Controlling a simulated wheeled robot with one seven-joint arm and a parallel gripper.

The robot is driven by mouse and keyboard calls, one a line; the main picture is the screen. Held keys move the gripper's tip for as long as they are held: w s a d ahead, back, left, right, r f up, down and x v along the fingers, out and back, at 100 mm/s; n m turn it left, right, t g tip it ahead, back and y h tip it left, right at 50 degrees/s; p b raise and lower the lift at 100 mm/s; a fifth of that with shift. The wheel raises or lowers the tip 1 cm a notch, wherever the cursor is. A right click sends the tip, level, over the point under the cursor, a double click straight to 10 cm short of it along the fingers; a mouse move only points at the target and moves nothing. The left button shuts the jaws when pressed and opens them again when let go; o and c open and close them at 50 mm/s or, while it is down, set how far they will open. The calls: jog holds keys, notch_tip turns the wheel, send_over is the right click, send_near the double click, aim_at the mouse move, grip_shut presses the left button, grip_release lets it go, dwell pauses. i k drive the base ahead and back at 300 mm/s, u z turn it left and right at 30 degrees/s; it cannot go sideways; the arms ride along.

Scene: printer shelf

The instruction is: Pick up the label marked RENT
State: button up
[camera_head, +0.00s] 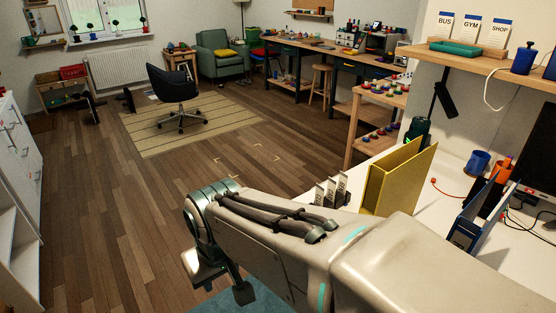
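Several small white cards with dark lettering (331,190) stand upright in a row just behind my arm, left of a yellow box file. Their lower parts are hidden by the arm. Their lettering is too small to read, so I cannot tell whether one says RENT. Three larger cards on the wall shelf at the upper right read BUS (445,25), GYM (472,29) and SHOP (499,33). My gripper (226,285) hangs at the left end of my arm, left of and lower in the picture than the small cards. Its fingers look apart, with nothing between them.
The yellow box file (398,179) stands on the white desk (440,221). A blue file (468,222), a blue mug (477,163) and a dark screen are to its right. A green tray (455,48) lies on the shelf. Wooden floor (110,225) is open at left.

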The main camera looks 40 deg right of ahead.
aim_at(342, 186)
jog(key=i, duration=1.65)
jog(key=z, duration=3.05)
jog(key=i, duration=0.5)
jog(key=u, duration=0.05)
